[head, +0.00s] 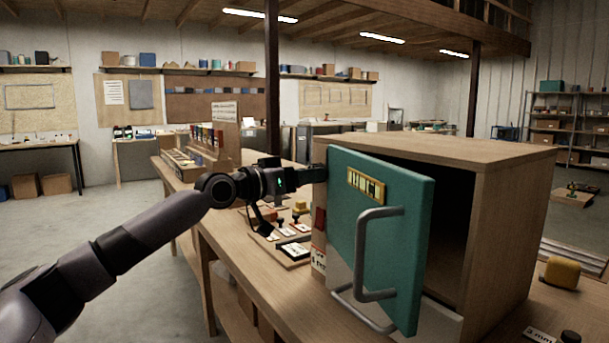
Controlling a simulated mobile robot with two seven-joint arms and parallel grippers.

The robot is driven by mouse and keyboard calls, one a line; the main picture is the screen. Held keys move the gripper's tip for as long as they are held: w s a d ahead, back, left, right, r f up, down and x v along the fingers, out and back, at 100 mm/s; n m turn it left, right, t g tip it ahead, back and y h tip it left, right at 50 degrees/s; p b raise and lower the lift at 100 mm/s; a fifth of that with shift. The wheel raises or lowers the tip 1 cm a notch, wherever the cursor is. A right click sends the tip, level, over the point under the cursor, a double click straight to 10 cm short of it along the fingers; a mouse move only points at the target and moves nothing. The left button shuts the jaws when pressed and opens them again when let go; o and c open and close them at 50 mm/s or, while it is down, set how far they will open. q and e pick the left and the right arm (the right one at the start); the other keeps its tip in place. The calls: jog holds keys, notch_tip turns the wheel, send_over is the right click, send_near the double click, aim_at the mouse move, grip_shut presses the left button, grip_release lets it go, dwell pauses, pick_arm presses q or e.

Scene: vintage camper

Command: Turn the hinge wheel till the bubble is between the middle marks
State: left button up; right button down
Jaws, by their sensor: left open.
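A teal door (392,255) with a grey bar handle (366,260) stands partly open on a wooden cabinet (512,215). A yellow level (366,186) with dark marks is fixed near the door's top left. Its bubble is too small to place against the marks. My left gripper (317,174) is open at the door's left, hinge-side edge. I cannot make out the hinge wheel; the gripper and door edge may hide it. Whether the fingers touch anything there, I cannot tell. My right gripper is out of view.
The cabinet stands on a long wooden bench (262,262). Labelled cards and small knobbed parts (290,240) lie left of the door, below my gripper. A yellow block (562,273) and a dark knob (570,337) sit at the right. Open floor lies left of the bench.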

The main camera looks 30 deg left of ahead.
pick_arm(q)
jog(key=c, duration=0.8)
jog(key=shift+f+m, duration=0.1)
jog(key=shift+m, duration=0.3)
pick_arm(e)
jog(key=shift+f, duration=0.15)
pick_arm(q)
jog(key=m+h+b, duration=0.1)
jog(key=m+b, duration=0.5)
jog(key=m, duration=1.3)
jog(key=shift+a, duration=0.1)
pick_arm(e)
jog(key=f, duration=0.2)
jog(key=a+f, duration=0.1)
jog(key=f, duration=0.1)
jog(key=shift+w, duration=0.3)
pick_arm(q)
jog(key=shift+m, duration=0.5)
